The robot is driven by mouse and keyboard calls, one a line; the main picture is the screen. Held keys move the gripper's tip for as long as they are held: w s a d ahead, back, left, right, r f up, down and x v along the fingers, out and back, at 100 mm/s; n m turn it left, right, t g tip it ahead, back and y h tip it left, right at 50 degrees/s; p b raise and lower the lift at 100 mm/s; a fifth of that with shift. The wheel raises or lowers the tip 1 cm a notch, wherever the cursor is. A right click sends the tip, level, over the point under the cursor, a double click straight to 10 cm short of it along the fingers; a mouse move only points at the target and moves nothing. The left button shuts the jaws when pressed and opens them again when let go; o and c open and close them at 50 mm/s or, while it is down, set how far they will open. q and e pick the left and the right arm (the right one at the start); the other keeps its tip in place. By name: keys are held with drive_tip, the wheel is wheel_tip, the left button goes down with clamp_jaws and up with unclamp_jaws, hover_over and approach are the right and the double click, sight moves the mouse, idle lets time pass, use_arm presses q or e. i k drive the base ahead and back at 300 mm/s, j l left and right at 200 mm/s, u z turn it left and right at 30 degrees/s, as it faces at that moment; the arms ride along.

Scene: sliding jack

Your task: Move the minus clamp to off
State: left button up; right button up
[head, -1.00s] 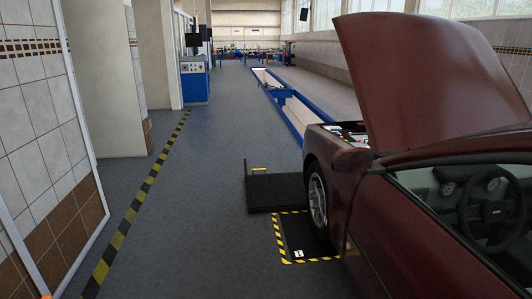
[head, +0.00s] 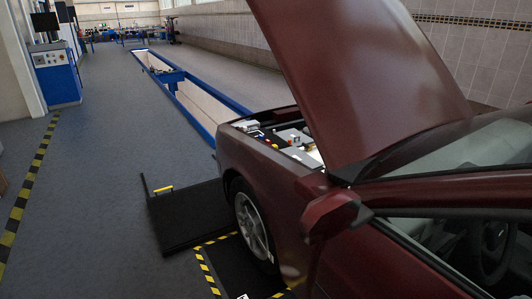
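A dark red car (head: 270,185) stands at the right with its hood (head: 365,80) raised. Part of the engine bay (head: 290,143) shows between the fender and the hood, with small white, red and yellow parts in it. The minus clamp cannot be made out at this distance. Neither of my grippers is in view.
A black platform (head: 190,215) with a yellow-handled bar lies beside the front wheel (head: 252,222). A blue-edged pit (head: 185,95) runs along the floor ahead. A blue cabinet (head: 57,75) stands far left.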

sight(307, 147)
drive_tip(key=i+j+z, duration=0.4)
drive_tip(key=i+z, duration=0.15)
drive_tip(key=i+j+u, duration=0.1)
drive_tip(key=j+u, duration=0.3)
drive_tip(key=i+j+u, duration=0.15)
drive_tip(key=u, duration=0.3)
drive_tip(key=i+j+u, duration=0.25)
drive_tip(key=u, duration=0.15)
drive_tip(key=i+j+u, duration=0.25)
drive_tip(key=u, duration=0.2)
drive_tip(key=i+z, duration=0.35)
drive_tip(key=i+j+z, duration=0.15)
drive_tip(key=z, duration=0.2)
drive_tip(key=i+z, duration=0.15)
drive_tip(key=z, duration=0.25)
drive_tip(key=i+l+z, duration=0.1)
drive_tip(key=z, duration=0.3)
drive_tip(key=i+z, duration=0.2)
drive_tip(key=z, duration=0.2)
drive_tip(key=i+j+z, duration=0.1)
drive_tip(key=z, duration=0.3)
drive_tip(key=i+j+z, duration=0.1)
drive_tip(key=z, duration=0.3)
drive_tip(key=i+z, duration=0.35)
drive_tip(key=i+j+z, duration=0.1)
drive_tip(key=z, duration=0.25)
drive_tip(key=i+j+z, duration=0.2)
drive_tip(key=i+z, duration=0.15)
drive_tip(key=l, duration=0.15)
drive_tip(key=k, duration=0.05)
